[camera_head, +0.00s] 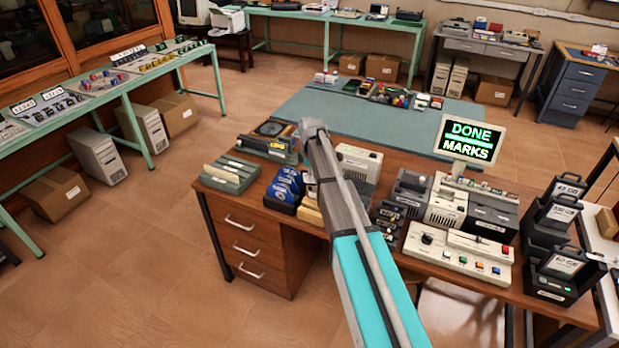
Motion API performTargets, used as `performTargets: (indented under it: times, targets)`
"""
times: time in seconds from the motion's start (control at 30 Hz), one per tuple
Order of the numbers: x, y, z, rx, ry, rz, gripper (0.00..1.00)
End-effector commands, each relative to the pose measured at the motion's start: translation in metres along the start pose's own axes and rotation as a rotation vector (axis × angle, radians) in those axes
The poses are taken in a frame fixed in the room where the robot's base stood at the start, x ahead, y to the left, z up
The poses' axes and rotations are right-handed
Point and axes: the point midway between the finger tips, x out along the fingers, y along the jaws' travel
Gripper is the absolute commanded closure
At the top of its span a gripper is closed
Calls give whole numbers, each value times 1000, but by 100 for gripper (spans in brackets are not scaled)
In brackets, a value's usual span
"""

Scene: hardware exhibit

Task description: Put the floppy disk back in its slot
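I cannot single out the floppy disk for certain at this size. Blue rounded pieces (287,184) stand in a dark holder on the wooden desk (345,228). To their left is a grey-green slotted block (230,175) with pale flat pieces in it. A beige boxy device (358,163) stands behind my arm, and small dark units (388,216) with coloured parts stand to its right. My grey and teal arm reaches up across the desk from the bottom. I cannot make out my gripper's fingers; the arm also hides part of the desk.
A lit sign (468,138) reads "DONE MARKS". A beige control panel (458,250) with coloured buttons lies at the desk's front, with black drive-like units (555,235) at its right end. A blue-green mat (310,103) lies behind. Floor at left is open.

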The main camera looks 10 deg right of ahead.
Motion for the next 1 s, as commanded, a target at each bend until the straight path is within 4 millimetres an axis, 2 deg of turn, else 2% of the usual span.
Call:
performTargets:
  times: [0.43, 1.0]
  targets:
    - [7, -2, -2, 268, -1, 6, 100]
    - [11, -2, -2, 283, -1, 6, 100]
